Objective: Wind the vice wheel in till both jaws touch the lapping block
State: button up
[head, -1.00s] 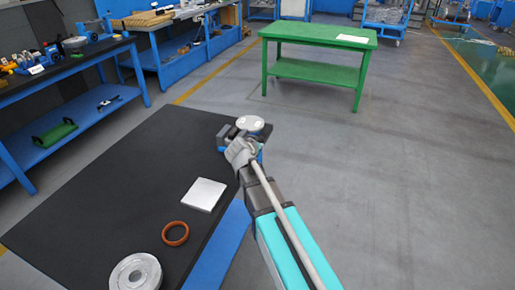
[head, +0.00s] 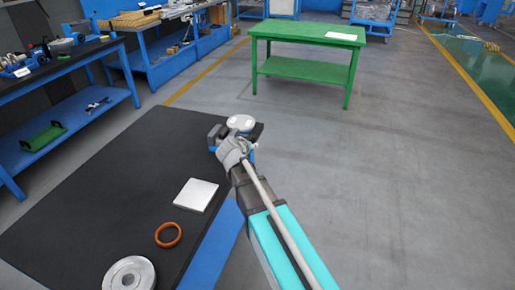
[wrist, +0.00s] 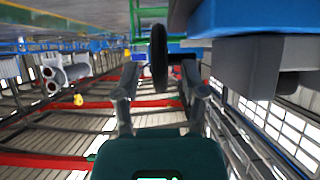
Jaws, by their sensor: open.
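The vice (head: 213,137) stands at the far right corner of the black-topped bench, partly hidden by my arm. A pale round part (head: 241,122) sits on top of it; I cannot tell whether this is the lapping block. In the wrist view the vice's blue body (wrist: 260,16) and grey block-like parts (wrist: 245,65) fill the upper right. The black vice wheel (wrist: 159,58) shows nearly edge-on between the fingers of my gripper (wrist: 160,92), with gaps on both sides. My gripper is open and also shows beside the vice in the head view (head: 232,148). The jaw contact is hidden.
On the black bench top (head: 110,195) lie a pale square plate (head: 196,195), an orange-brown ring (head: 168,235) and a grey flanged disc (head: 130,273). A green table (head: 305,58) stands beyond. Blue workbenches (head: 70,110) line the left. The floor at right is clear.

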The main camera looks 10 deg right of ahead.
aim_at(251, 136)
jog(key=shift+w+r+g+p, duration=0.1)
jog(key=shift+r+g+p, duration=0.2)
jog(key=shift+p, duration=0.5)
